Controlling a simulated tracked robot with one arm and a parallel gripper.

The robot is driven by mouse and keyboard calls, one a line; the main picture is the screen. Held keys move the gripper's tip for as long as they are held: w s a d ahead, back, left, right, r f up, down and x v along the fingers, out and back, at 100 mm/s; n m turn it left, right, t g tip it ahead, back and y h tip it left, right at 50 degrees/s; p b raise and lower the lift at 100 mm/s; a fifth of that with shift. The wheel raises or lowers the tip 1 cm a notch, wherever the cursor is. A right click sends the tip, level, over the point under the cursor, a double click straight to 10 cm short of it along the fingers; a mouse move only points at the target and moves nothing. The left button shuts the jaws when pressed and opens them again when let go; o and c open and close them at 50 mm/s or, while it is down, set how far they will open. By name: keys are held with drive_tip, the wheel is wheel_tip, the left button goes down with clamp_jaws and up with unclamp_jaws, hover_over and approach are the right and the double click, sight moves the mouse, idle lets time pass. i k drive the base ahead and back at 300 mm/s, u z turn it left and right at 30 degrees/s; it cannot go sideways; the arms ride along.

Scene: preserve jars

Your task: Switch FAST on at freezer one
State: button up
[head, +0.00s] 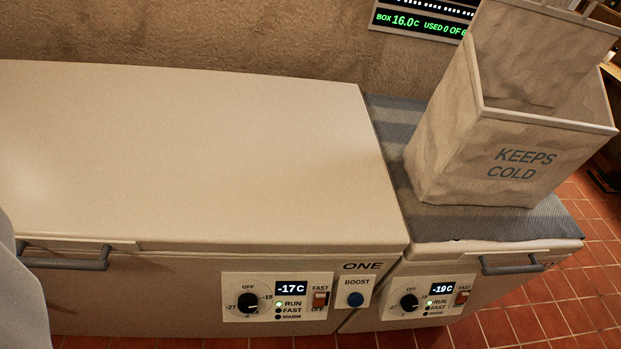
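Freezer one (190,150) is a long cream chest with its lid shut, filling the left and middle of the head view. Its front panel (234,312) carries a display (291,289) reading -17°C and a black dial (248,303). The red FAST rocker switch (320,299) is at the panel's right, with FAST printed above it and OFF below. I cannot tell which way the rocker is tipped. The green RUN lamp (278,304) is lit; the FAST lamp (278,311) and WARM lamp look dark.
A blue BOOST button (355,299) sits just right of the panel. A second freezer (450,247) stands at right, its display reading -19°C, with its own red switch (462,298). An open KEEPS COLD bag (450,150) stands on its mat. Freezer one's handle (65,261) juts out. Tiled floor lies at lower right.

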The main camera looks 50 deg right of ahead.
sight(320, 298)
drive_tip(key=z, duration=0.5)
drive_tip(key=k, duration=0.45)
drive_tip(key=z, duration=0.3)
